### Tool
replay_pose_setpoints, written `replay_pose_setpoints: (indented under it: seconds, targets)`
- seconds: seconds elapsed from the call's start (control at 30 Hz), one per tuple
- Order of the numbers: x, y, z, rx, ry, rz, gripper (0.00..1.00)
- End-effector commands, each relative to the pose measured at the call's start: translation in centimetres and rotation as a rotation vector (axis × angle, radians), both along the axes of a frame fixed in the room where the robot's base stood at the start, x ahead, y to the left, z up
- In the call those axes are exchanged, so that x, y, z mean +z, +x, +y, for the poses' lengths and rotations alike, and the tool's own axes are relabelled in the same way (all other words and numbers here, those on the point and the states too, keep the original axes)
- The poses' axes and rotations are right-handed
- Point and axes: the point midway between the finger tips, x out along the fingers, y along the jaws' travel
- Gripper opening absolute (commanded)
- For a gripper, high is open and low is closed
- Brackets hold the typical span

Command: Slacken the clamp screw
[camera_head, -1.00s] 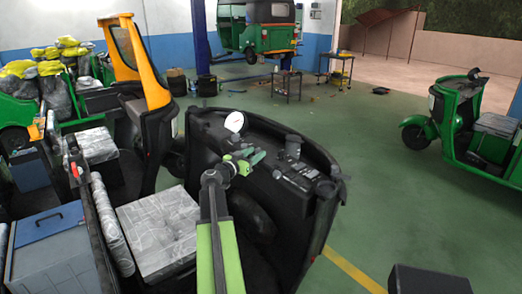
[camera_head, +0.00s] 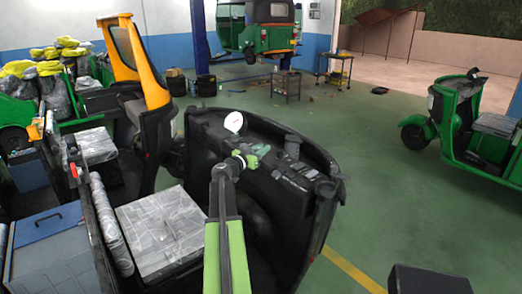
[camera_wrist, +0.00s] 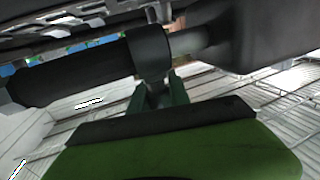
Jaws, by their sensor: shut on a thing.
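In the wrist view a dark collar (camera_wrist: 150,48) sits around a bar, with a thick black grip (camera_wrist: 70,75) on its left and a paler rod (camera_wrist: 188,41) on its right. My gripper (camera_wrist: 160,88) reaches up from below with its two green fingers just under the collar. They are shut on a small dark part under the collar, which I take to be the clamp screw (camera_wrist: 156,97); the fingers hide much of it. In the head view my gripper (camera_head: 248,160) is at the vehicle's dark front panel, and the screw cannot be made out there.
The dark vehicle front (camera_head: 300,185) curves around my arm. A white round dial or mirror (camera_head: 234,122) stands just behind my gripper. A wrapped seat (camera_head: 160,235) is at the left. Green floor (camera_head: 385,165) is open to the right, before a green rickshaw (camera_head: 465,130).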

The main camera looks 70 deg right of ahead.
Motion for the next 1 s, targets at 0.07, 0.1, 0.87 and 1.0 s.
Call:
replay_pose_setpoints:
  seconds: [0.07, 0.1, 0.87, 1.0]
  targets:
    - [0.0, 0.0, 0.0, 0.000, 0.000, 0.000, 0.00]
    - [0.0, 0.0, 0.0, 0.000, 0.000, 0.000, 0.00]
    - [0.0, 1.2, 0.1, 0.387, 0.000, 0.000, 0.00]
    - [0.0, 1.6, 0.1, 0.518, 0.000, 0.001, 0.00]
